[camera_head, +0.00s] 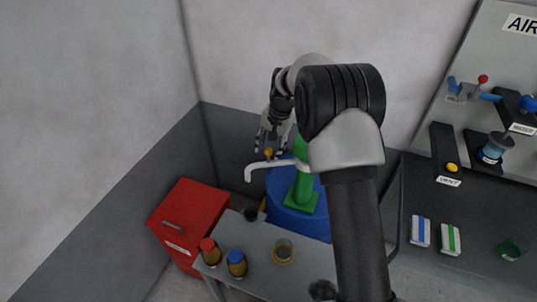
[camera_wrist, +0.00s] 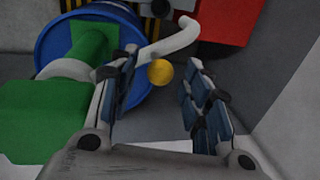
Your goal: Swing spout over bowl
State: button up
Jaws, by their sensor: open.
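The white spout (camera_head: 262,165) reaches left from a green post (camera_head: 303,180) on the blue drum, its end bent down. A yellow knob (camera_head: 268,152) sits on it. My gripper (camera_head: 268,145) is open at the knob. The white spout (camera_wrist: 172,40) passes behind the left finger. Contact cannot be told. A small round glass vessel (camera_head: 284,249), possibly the bowl, stands on the grey table.
The blue drum (camera_head: 282,217) stands behind the grey table (camera_head: 258,274). Two jars, one red-lidded (camera_head: 209,252) and one blue-lidded (camera_head: 236,264), stand on that table. A red cabinet (camera_head: 188,220) is at left. A dark bench (camera_head: 478,225) is at right. My arm hides part of the middle.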

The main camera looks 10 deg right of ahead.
aim_at(271, 165)
jog(key=shift+w+a+f, duration=0.1)
jog(key=shift+f, duration=0.5)
jog(key=shift+w+a+f, duration=0.1)
jog(key=shift+f, duration=0.5)
jog(key=shift+c, duration=0.4)
grip_shut()
